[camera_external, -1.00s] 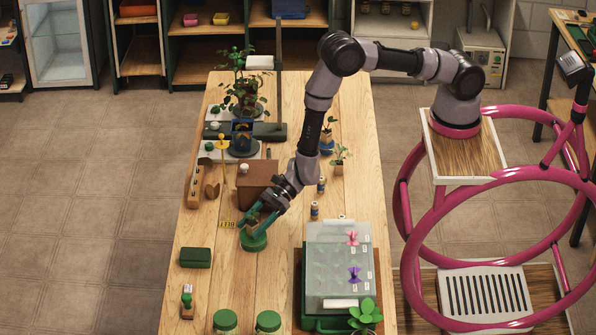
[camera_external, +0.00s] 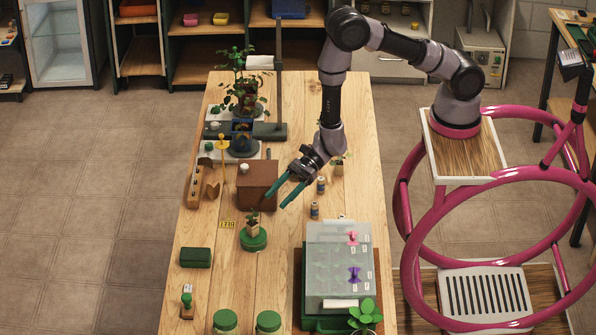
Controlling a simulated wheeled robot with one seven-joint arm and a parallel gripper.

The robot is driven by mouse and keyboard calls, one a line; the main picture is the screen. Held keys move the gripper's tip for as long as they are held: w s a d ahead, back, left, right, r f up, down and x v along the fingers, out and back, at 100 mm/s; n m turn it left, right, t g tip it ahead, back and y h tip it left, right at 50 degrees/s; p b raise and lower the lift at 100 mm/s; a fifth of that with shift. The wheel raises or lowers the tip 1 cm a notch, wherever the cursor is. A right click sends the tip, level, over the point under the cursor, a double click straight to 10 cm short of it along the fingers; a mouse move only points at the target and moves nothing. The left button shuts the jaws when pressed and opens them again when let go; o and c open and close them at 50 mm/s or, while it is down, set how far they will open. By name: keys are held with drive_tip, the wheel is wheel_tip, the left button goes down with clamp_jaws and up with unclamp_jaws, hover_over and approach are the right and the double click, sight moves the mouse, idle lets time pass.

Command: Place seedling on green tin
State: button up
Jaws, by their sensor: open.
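My gripper (camera_external: 274,198) is open and empty. Its teal fingers are above and to the right of the seedling, in front of a brown box, and apart from the seedling. The seedling and the tin are both in plain view.
A brown box (camera_external: 257,172) stands behind the tin. A clear-lidded tray (camera_external: 338,262) is at the right, and small bottles (camera_external: 315,211) stand behind it. A dark green case (camera_external: 195,257) lies at the left. Table around the tin's front is free.

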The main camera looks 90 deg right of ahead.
drive_tip(key=s+r+n+g+y, duration=0.15)
drive_tip(key=s+r+n, duration=0.25)
drive_tip(key=r, duration=0.6)
drive_tip(key=s+r+n+g+y, duration=0.1)
drive_tip(key=s+r+n+g, duration=0.25)
drive_tip(key=r, duration=0.55)
drive_tip(key=s+r+n+g+y, duration=0.1)
drive_tip(key=s+r+n, duration=0.35)
drive_tip(key=r, duration=0.55)
drive_tip(key=s+d+r+n+t+h, duration=0.2)
drive_tip(key=s+d+r+n+h, duration=0.3)
drive_tip(key=s+d, duration=0.4)
drive_tip(key=s+d+r+n+t+h, duration=0.1)
drive_tip(key=s+d+r+n+h, duration=0.4)
drive_tip(key=s+d, duration=0.4)
drive_tip(key=d+r+h, duration=0.1)
drive_tip(key=d, duration=0.4)
drive_tip(key=shift+s+d+r+n+t, duration=0.2)
drive_tip(key=shift+s+r+n+t, duration=0.05)
drive_tip(key=shift+s+n+t, duration=0.15)
